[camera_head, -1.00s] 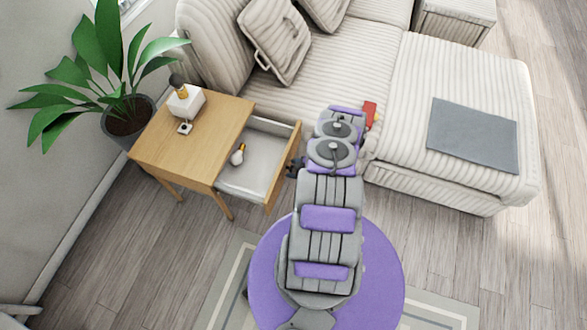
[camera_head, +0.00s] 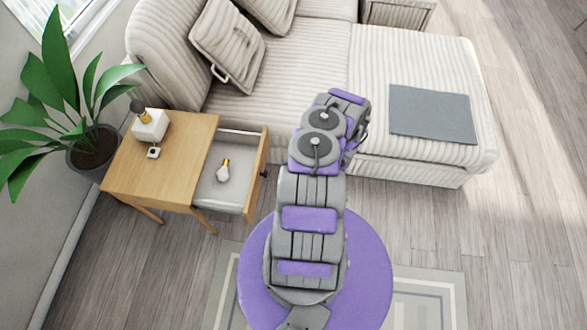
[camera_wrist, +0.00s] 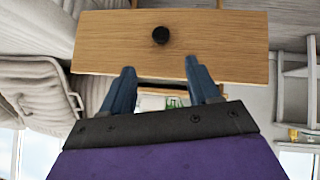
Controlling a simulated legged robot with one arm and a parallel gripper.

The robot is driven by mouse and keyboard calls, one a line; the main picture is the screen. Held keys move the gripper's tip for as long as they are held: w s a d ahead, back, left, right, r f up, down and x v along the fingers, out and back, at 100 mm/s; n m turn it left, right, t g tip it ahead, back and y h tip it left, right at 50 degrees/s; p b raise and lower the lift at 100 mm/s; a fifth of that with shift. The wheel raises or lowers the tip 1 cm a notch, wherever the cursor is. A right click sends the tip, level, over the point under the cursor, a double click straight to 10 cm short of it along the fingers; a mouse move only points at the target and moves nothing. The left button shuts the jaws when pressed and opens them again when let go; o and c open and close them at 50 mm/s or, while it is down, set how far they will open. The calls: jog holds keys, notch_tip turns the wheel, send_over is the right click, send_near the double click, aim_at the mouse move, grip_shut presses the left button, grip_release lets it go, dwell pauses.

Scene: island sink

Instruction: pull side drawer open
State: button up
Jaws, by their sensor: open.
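The wooden side table (camera_head: 165,165) stands beside the sofa. Its drawer (camera_head: 222,195) is pulled out to the right, with its white interior exposed and a light bulb (camera_head: 223,172) lying inside. The black round knob (camera_head: 263,173) is on the drawer's wooden front. In the wrist view, the drawer front (camera_wrist: 105,45) and knob (camera_wrist: 161,35) lie ahead of my gripper (camera_wrist: 161,80). Its two blue-grey fingers are spread, with nothing between them, and appear apart from the knob. In the head view, my arm hides the fingers.
The striped sofa (camera_head: 405,65) and its chaise, with a grey mat (camera_head: 432,114), stand behind and right of my arm. A potted plant (camera_head: 95,150) is left of the table. A white lamp (camera_head: 150,125) stands on the tabletop. Wood floor before the drawer is clear.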

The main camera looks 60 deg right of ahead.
jog(key=v, duration=0.3)
jog(key=shift+s+r+p, duration=0.25)
jog(key=shift+s+p, duration=0.1)
jog(key=shift+w, duration=0.1)
